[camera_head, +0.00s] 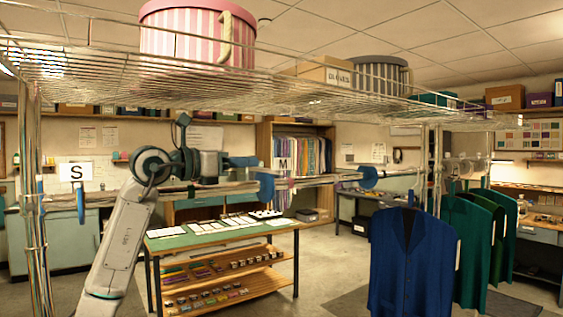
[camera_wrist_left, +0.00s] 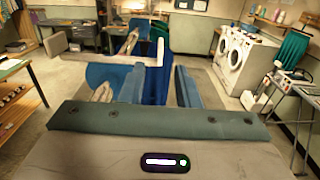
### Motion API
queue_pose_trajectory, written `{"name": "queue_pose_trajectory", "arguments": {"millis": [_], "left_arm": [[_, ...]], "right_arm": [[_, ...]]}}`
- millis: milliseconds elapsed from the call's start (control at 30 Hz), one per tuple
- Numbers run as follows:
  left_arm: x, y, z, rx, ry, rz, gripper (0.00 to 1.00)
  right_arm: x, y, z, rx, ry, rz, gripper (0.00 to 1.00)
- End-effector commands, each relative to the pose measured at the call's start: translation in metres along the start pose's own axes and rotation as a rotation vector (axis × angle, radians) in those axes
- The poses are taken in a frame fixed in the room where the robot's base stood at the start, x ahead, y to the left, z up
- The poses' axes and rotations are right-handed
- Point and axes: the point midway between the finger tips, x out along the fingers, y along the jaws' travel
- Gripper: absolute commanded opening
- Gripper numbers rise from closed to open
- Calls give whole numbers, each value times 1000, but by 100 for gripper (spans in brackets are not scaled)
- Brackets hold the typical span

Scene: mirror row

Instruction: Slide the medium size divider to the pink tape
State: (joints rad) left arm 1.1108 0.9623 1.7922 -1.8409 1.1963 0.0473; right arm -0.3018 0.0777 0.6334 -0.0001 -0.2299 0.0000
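The medium divider's white card marked M (camera_head: 283,164) stands at the rail, right of my left gripper. A blue disc (camera_head: 266,187) hangs just below and left of this card; the join between them is unclear. A small pink patch (camera_head: 285,183), possibly the pink tape, shows below the card. My left gripper (camera_head: 248,165) reaches right along the rail. In the left wrist view its two blue fingers (camera_wrist_left: 157,88) are apart, with nothing clearly held between them. A blue rounded shape (camera_wrist_left: 105,75) lies beside the left finger. My right gripper is out of view.
The S divider (camera_head: 76,172) hangs at the left of the rail, and another blue disc (camera_head: 368,177) sits to the right. A blue jacket (camera_head: 412,258) and several green garments hang farther right. A wire shelf (camera_head: 200,72) runs above; a green-topped table (camera_head: 215,233) stands below.

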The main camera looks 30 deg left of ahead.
Motion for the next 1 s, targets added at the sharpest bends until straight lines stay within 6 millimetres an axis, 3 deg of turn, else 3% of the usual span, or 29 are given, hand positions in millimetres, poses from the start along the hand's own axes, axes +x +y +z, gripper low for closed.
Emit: {"name": "queue_pose_trajectory", "arguments": {"millis": [600,1000], "left_arm": [[93,-1,2,-4,2,-4,29],[107,-1,-1,-1,2,-3,29]], "right_arm": [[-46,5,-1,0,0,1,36],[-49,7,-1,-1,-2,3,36]]}}
